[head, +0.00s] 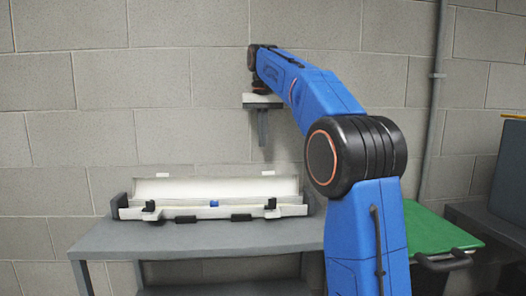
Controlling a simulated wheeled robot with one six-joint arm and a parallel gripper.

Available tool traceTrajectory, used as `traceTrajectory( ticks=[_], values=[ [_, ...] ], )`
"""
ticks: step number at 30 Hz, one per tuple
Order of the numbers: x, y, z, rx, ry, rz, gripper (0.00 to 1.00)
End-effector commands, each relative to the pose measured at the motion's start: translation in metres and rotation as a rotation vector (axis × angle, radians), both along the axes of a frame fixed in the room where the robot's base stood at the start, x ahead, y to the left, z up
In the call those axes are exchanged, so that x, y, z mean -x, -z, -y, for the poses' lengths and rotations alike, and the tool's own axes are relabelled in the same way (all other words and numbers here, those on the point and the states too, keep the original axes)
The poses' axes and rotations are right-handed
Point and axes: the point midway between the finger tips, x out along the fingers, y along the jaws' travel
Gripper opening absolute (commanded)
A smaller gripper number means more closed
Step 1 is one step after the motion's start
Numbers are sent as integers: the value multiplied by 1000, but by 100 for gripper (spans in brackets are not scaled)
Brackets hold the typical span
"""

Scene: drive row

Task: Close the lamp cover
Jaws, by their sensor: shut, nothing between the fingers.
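A long pale lamp housing lies on a grey table (100,240). Its cover (240,188) stands raised along the back edge, so the housing (185,212) is open to the front. A small blue part (214,203) shows inside near the middle, and black clips or latches sit along the front. My gripper (263,141) is shut and empty, pointing down. It is above the right part of the housing in the picture and apart from it. How far it is in depth from the cover is hard to tell.
A grey block wall stands behind the table. A green board (437,229) with a black handle is at the right, beside my arm. A vertical pipe (436,110) runs up the wall. The table front is clear.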

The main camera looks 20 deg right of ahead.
Motion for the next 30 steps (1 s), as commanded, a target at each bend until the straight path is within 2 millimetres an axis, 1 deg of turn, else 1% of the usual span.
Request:
traceTrajectory(
  ticks=[4,17,18,24,30],
  values=[
    [1,20,0,0,0,-2,0],
    [-5,96,2,-1,0,-2,0],
    [2,90,0,0,-1,2,0],
    [22,84,-8,0,-1,2,0],
    [30,83,-11,0,0,0,0]
  ],
)
